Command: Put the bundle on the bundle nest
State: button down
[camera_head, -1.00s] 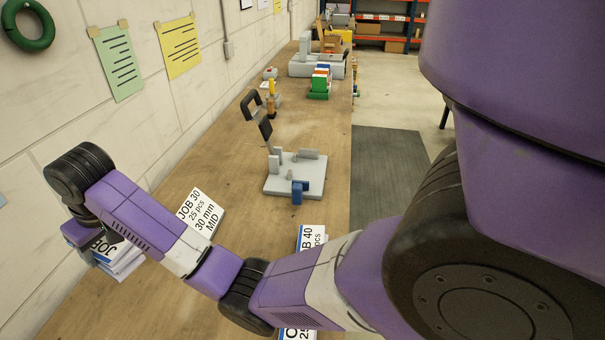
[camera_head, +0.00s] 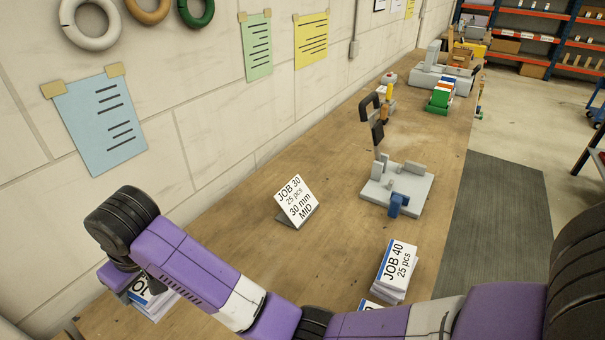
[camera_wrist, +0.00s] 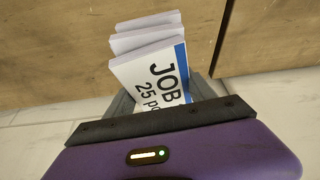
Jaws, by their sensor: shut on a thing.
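My gripper (camera_head: 122,283) is at the lower left of the head view, near the wall side of the bench. It is shut on a bundle (camera_head: 148,301), a white paper stack with a blue stripe and JOB lettering. In the wrist view the bundle (camera_wrist: 150,78) juts out between the jaws (camera_wrist: 160,112), its label reading JOB and 25 pcs; its lower part is hidden by my gripper. A grey plate with low blocks and a blue piece, which looks like the bundle nest (camera_head: 384,192), stands on the bench well to the right and farther off. It looks empty.
A JOB 30 sign (camera_head: 296,201) stands on the bench (camera_head: 250,240) between my gripper and the grey plate. A JOB 40 stack (camera_head: 397,266) lies nearer the front edge. A dark upright arm (camera_head: 377,125) rises behind the plate. The wall (camera_head: 200,110) runs along the left.

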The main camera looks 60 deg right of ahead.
aim_at(407, 187)
jog(key=k+j+z, duration=0.15)
jog(key=z, duration=0.3)
jog(key=k+j+z, duration=0.1)
jog(key=z, duration=0.4)
